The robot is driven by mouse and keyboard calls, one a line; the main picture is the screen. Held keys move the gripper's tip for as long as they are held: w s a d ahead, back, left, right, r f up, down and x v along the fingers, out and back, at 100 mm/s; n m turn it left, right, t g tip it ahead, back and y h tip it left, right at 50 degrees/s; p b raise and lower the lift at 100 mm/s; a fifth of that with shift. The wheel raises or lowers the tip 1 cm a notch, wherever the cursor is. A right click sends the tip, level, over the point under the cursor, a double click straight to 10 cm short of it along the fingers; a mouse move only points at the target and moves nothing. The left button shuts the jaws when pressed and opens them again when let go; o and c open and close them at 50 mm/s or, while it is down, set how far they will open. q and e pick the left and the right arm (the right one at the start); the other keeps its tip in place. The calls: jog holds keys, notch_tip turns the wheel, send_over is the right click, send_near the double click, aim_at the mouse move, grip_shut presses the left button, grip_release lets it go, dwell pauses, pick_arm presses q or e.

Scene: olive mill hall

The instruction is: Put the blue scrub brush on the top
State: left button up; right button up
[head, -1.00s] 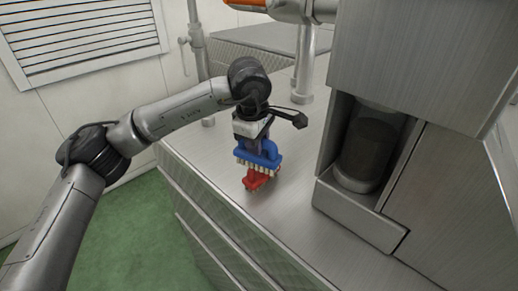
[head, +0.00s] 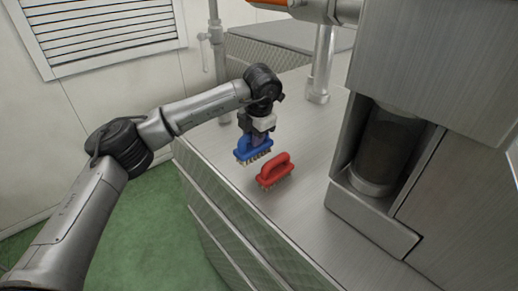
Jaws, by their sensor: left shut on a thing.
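The blue scrub brush (head: 254,151) has pale bristles pointing down. My left gripper (head: 257,134) is shut on it from above, around its handle. I cannot tell for sure whether the bristles touch the steel top (head: 312,210) or hang just above it. A red scrub brush (head: 275,172) with an arched handle stands on the steel top, just right of and nearer than the blue one. My right gripper is not in view.
A steel machine housing (head: 420,60) with a recess holding a dark glass cylinder (head: 386,150) stands at the right. Steel pipes (head: 320,70) rise behind. The top's left edge drops to a green floor (head: 150,235). The top in front of the red brush is clear.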

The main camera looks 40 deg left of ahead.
aim_at(254, 152)
pick_arm(q)
jog(key=shift+f+p, duration=0.65)
jog(key=shift+f, duration=2.3)
jog(key=shift+f, duration=0.15)
jog(key=o, duration=0.9)
